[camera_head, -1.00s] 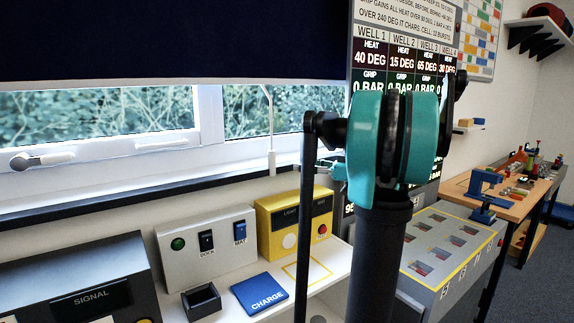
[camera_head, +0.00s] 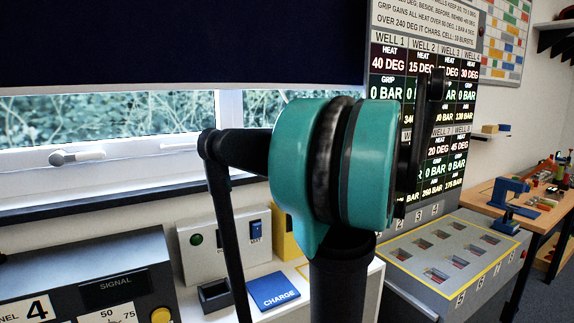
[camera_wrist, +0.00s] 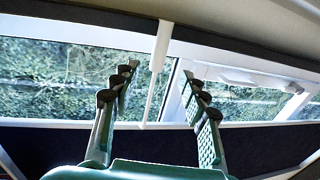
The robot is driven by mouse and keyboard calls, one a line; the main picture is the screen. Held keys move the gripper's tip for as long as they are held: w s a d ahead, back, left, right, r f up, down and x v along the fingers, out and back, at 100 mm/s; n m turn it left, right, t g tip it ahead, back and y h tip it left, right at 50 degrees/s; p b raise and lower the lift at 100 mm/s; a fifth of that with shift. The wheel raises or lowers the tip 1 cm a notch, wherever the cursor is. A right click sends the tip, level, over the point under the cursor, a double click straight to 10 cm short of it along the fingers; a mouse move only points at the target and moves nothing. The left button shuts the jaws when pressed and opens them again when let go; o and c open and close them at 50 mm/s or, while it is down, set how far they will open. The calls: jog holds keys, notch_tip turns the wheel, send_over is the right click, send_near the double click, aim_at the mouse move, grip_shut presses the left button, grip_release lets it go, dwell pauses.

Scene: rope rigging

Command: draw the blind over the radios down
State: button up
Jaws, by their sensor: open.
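The dark navy blind (camera_head: 180,42) hangs across the top left of the head view, its hem partway down the window. Glass shows below it. The wrist view appears upside down, with the blind (camera_wrist: 50,150) along the bottom. A white pull rod (camera_wrist: 158,55) with a thicker end runs from near the blind's edge. My gripper (camera_wrist: 157,76) is open, its two green, dark-tipped fingers either side of the rod in the picture. Contact cannot be told. In the head view, my arm hides the rod and gripper.
Below the window are the sill (camera_head: 110,205), a SIGNAL box (camera_head: 120,262), a grey switch box (camera_head: 218,245), a partly hidden yellow box (camera_head: 284,240) and a blue CHARGE pad (camera_head: 273,290). A well board (camera_head: 445,28) and grey console (camera_head: 470,235) stand to the right.

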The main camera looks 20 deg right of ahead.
jog(key=x, duration=1.2)
grip_shut()
